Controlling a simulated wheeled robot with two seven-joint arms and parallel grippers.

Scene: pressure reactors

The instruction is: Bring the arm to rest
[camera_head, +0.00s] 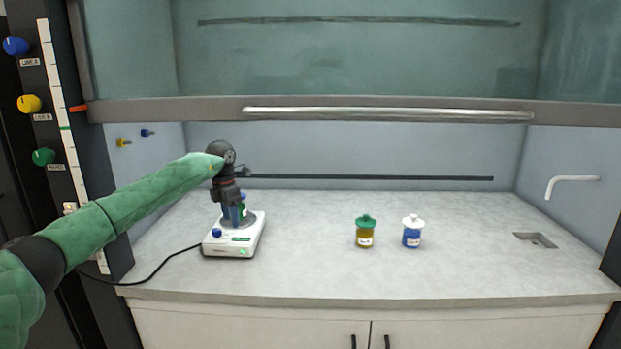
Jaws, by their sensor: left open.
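My left arm in its green sleeve (140,208) comes in from the left and reaches into the fume hood. My left gripper (238,202) points down just above the white hotplate (230,247). A small vessel with blue and green parts (243,210) stands on the plate at the gripper's fingertips. The gripper is open; the fingers partly hide the vessel, and I cannot tell whether they touch it. My right gripper is not in view.
A green-lidded jar (365,232) with amber content and a white-lidded jar (412,231) with blue content stand mid-counter. A raised sash with a metal handle (390,114) spans above. A black cable (150,277) runs left. A small sink (535,240) and white tap (570,180) are at right.

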